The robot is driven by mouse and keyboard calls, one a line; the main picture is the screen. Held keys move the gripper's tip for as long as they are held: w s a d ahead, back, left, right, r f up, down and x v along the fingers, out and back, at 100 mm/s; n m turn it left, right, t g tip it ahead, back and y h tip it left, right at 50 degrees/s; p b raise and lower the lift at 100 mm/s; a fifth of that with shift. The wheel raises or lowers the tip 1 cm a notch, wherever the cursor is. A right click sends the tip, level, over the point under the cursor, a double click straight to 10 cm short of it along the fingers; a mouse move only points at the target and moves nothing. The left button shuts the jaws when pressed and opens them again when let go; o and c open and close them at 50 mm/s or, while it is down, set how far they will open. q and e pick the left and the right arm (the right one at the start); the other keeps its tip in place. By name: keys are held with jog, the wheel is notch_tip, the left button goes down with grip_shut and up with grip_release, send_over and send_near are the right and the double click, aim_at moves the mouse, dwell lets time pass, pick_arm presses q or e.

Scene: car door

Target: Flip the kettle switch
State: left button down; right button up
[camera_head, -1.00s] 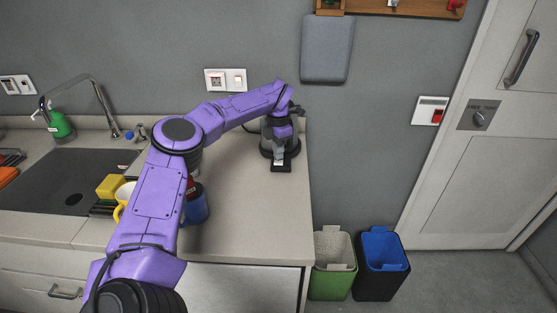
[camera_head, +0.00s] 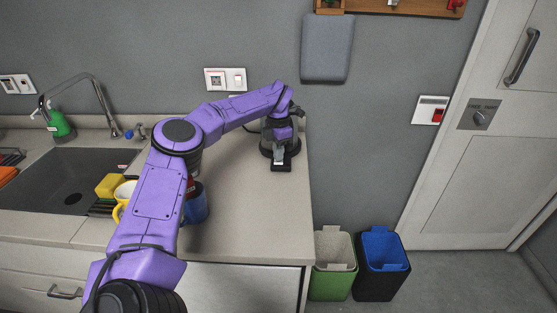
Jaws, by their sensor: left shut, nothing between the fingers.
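The kettle (camera_head: 268,138) stands upright near the back right corner of the counter, dark and partly glassy. My purple left arm reaches over the counter and covers much of it. Its black base has a flat dark part (camera_head: 281,167) that sticks out toward the front. My left gripper (camera_head: 279,158) is shut and empty, pointing down at the front of the kettle, just over that flat part. I cannot tell whether it touches it. The switch itself is too small or hidden to make out. My right gripper is not in view.
A blue container (camera_head: 196,207) and a yellow mug (camera_head: 123,196) stand beside my left arm. The sink (camera_head: 70,180) with its tap is at the left. The counter (camera_head: 245,215) in front of the kettle is clear. Bins (camera_head: 381,265) stand on the floor at right.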

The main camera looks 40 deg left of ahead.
pick_arm(q)
jog(key=shift+s+f+b, duration=0.1)
jog(key=shift+f+b, duration=0.3)
jog(key=shift+f, duration=0.25)
jog(key=shift+r+p, duration=0.8)
jog(key=shift+r, duration=0.05)
notch_tip(320, 180, up, 4)
jog(key=p, duration=0.2)
jog(key=shift+f+p, duration=0.25)
jog(key=shift+p, duration=0.15)
notch_tip(320, 180, up, 2)
jog(key=shift+p, duration=0.9)
jog(key=shift+f, duration=0.1)
